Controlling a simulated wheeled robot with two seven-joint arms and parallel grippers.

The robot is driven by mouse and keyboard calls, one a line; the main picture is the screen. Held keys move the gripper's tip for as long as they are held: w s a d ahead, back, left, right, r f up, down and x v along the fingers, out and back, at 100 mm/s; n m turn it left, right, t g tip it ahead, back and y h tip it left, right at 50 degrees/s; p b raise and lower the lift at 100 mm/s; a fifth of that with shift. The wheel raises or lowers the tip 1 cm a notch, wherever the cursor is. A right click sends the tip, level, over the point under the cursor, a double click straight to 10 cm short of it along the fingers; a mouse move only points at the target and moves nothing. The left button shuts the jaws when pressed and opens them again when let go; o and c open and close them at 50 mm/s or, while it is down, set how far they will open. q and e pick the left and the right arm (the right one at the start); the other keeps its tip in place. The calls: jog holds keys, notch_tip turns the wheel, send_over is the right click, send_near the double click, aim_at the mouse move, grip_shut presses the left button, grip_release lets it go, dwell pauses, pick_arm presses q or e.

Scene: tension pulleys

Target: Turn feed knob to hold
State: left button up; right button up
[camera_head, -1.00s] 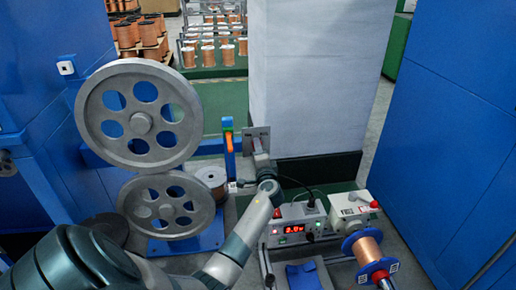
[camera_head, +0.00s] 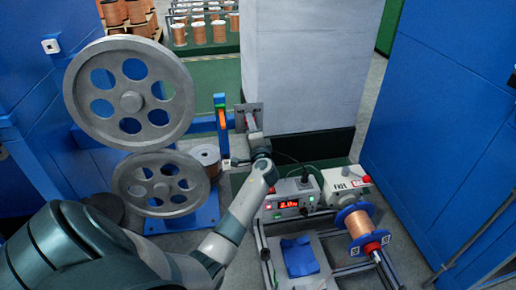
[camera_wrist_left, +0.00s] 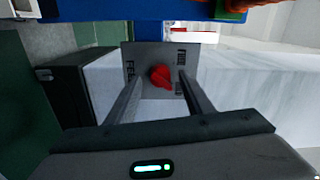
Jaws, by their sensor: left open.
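The feed knob (camera_wrist_left: 160,76) is red and sits on a small grey plate (camera_wrist_left: 150,54) with dark lettering on both sides of it. In the wrist view the lettering is turned sideways; the left word looks like FEED, the right one is not clear. My left gripper (camera_wrist_left: 160,84) is open, with one finger on each side of the knob and gaps visible between them. In the head view the plate (camera_head: 241,108) stands upright beside a blue post, and my left gripper (camera_head: 252,123) is right in front of it, hiding most of the knob. My right gripper is not in view.
Two large grey pulleys (camera_head: 160,52) stand left of the plate. A control box with a red display (camera_head: 288,205) and a copper spool (camera_head: 358,223) are at lower right. A pale column (camera_head: 300,70) rises behind the plate. A blue cabinet (camera_head: 445,130) closes the right side.

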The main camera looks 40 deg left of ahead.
pick_arm(q)
jog(key=p+v, duration=0.1)
jog(key=v, duration=1.5)
jog(key=shift+d, duration=0.2)
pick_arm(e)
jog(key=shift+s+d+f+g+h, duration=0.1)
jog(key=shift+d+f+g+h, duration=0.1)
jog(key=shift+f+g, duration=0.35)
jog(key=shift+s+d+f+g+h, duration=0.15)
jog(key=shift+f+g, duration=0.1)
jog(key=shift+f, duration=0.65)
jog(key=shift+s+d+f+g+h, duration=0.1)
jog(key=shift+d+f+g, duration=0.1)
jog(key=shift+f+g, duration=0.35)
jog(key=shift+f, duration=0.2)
